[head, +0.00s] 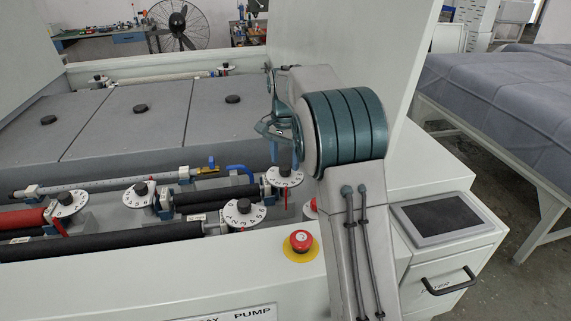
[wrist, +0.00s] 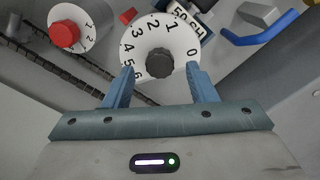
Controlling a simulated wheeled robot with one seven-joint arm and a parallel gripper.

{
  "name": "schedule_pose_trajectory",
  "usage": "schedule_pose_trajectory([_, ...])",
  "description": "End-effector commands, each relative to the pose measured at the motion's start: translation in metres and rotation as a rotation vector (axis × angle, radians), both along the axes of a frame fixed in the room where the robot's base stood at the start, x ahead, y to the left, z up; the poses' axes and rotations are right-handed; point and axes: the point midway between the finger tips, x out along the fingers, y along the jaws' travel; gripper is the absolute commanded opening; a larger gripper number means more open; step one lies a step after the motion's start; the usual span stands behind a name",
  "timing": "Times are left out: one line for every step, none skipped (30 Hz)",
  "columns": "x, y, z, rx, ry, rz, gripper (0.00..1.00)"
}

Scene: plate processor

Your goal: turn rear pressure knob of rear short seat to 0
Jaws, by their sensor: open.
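A white round dial (wrist: 140,42) with a black centre knob (wrist: 160,64) lies straight in front of my gripper (wrist: 160,72) in the wrist view. Its printed numbers run from 0 at the right round to the left side. My gripper is open, with one blue finger on each side of the black knob; I cannot tell whether they touch it. A small red piece (wrist: 127,15) shows just beyond the dial's edge, near the 3. In the head view, my gripper (head: 284,150) points down over a white dial (head: 287,178), partly hiding its knob.
Other white dials with black knobs stand nearby, at the front (head: 243,215) and left (head: 141,195). A red-ended knob (wrist: 65,34) is left in the wrist view. A blue hose (wrist: 258,34) curves at the right. A red emergency button (head: 301,239) sits on the front panel.

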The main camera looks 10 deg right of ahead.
Motion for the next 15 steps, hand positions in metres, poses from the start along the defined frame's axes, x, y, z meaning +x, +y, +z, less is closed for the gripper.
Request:
schedule_pose_trajectory([0.000, 0.000, -0.007, 0.001, 0.004, 0.000, 0.52])
schedule_pose_trajectory([0.000, 0.000, -0.010, 0.001, 0.002, 0.000, 0.52])
schedule_pose_trajectory([0.000, 0.000, -0.013, 0.000, 0.001, 0.000, 0.52])
schedule_pose_trajectory([0.000, 0.000, -0.015, 0.000, 0.001, 0.000, 0.52])
schedule_pose_trajectory([0.000, 0.000, -0.017, 0.000, 0.001, 0.000, 0.52])
schedule_pose_trajectory([0.000, 0.000, -0.019, 0.000, 0.001, 0.000, 0.52])
schedule_pose_trajectory([0.000, 0.000, -0.020, 0.001, 0.001, 0.000, 0.52])
schedule_pose_trajectory([0.000, 0.000, -0.020, 0.000, 0.000, 0.000, 0.52])
schedule_pose_trajectory([0.000, 0.000, -0.021, 0.001, -0.001, 0.000, 0.52])
schedule_pose_trajectory([0.000, 0.000, -0.021, 0.001, -0.001, 0.000, 0.52])
schedule_pose_trajectory([0.000, 0.000, -0.021, 0.001, -0.001, 0.000, 0.52])
schedule_pose_trajectory([0.000, 0.000, -0.021, 0.001, -0.001, 0.000, 0.52])
schedule_pose_trajectory([0.000, 0.000, -0.021, 0.001, -0.001, 0.000, 0.52])
schedule_pose_trajectory([0.000, 0.000, -0.021, 0.001, -0.001, 0.000, 0.52])
schedule_pose_trajectory([0.000, 0.000, -0.021, 0.000, 0.000, 0.000, 0.52])
